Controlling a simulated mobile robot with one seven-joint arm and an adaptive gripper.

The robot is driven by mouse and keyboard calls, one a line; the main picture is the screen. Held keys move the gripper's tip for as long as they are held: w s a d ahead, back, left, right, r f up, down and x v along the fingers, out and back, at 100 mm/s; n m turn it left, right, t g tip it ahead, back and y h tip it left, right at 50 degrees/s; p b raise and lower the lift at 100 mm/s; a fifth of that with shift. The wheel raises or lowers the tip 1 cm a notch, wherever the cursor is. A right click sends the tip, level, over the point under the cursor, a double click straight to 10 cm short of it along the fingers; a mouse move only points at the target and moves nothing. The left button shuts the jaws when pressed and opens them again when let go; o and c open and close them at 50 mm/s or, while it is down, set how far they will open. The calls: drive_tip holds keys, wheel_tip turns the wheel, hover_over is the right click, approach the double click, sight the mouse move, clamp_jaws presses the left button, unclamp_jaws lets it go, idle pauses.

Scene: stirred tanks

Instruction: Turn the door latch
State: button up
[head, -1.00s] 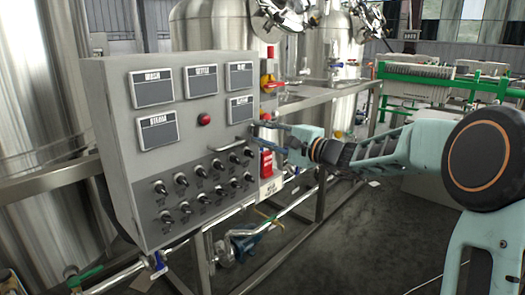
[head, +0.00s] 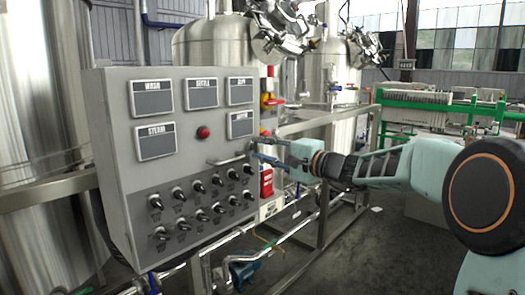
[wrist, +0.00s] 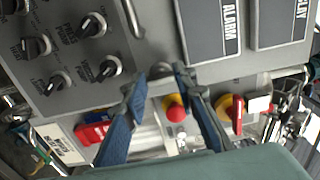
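A grey control box (head: 110,170) faces me on the left in the head view. A small round metal latch (wrist: 160,70) shows at the panel's right edge in the wrist view, between my fingertips. My gripper (head: 254,149) is at that right edge, just right of the bar handle (head: 228,160). In the wrist view my gripper (wrist: 159,78) is open, with one blue finger on each side of the latch. I cannot tell whether either finger touches it. The latch is largely hidden by the fingers in the head view.
Several black knobs (head: 201,187) fill the lower panel, with labelled displays and a red button (head: 203,132) above. A red and yellow switch (wrist: 237,113) and a red-capped button (wrist: 175,107) sit beyond the edge. Steel tanks (head: 212,50) and pipe frames stand behind. Floor is open right.

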drive_tip(key=o, duration=0.4)
drive_tip(key=shift+o, duration=0.2)
drive_tip(key=v, duration=1.2)
